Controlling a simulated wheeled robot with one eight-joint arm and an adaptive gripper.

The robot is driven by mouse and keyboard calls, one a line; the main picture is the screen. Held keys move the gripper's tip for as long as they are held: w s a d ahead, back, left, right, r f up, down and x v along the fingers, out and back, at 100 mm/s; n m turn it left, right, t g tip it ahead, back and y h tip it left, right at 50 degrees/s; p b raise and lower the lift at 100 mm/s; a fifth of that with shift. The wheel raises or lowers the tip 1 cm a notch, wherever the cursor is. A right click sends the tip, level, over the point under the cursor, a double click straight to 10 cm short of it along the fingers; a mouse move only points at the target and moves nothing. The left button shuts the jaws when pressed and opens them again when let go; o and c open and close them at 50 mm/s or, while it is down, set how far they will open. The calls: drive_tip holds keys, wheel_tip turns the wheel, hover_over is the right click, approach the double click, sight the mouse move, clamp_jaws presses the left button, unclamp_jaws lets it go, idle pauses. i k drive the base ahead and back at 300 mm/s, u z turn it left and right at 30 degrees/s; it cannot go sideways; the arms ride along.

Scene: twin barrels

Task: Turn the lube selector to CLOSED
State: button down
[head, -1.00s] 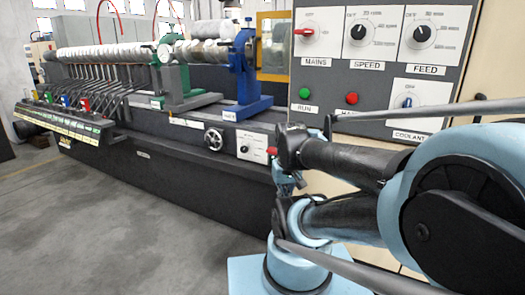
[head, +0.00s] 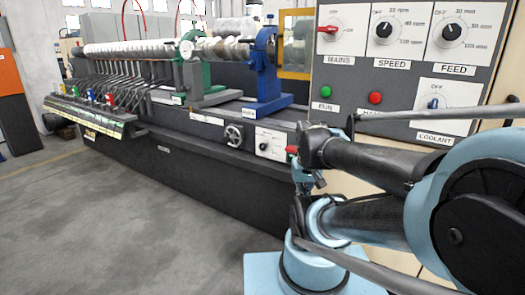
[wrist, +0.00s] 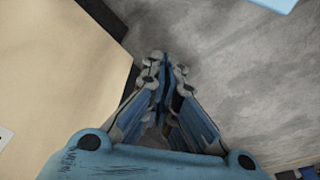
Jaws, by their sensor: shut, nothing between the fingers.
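A small white panel (head: 270,152) with a dark knob (head: 264,146) sits on the front of the long machine, left of my arm in the head view. Its lettering is too small to read, so I cannot tell whether it is the lube selector or where it points. A red part (head: 292,150) shows at its right edge, next to my arm. In the wrist view my gripper (wrist: 165,65) is shut and empty, over grey floor beside a beige surface. My arm links hide part of the machine front in the head view.
An upright control panel (head: 408,70) carries the MAINS, SPEED, FEED and COOLANT knobs and RUN button. A lever rack (head: 95,108) juts out at the left. Grey floor (head: 150,220) is clear in front.

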sight(262, 147)
drive_tip(key=u, duration=1.85)
drive_tip(key=k, duration=1.45)
drive_tip(key=z, duration=0.75)
drive_tip(key=i, duration=1)
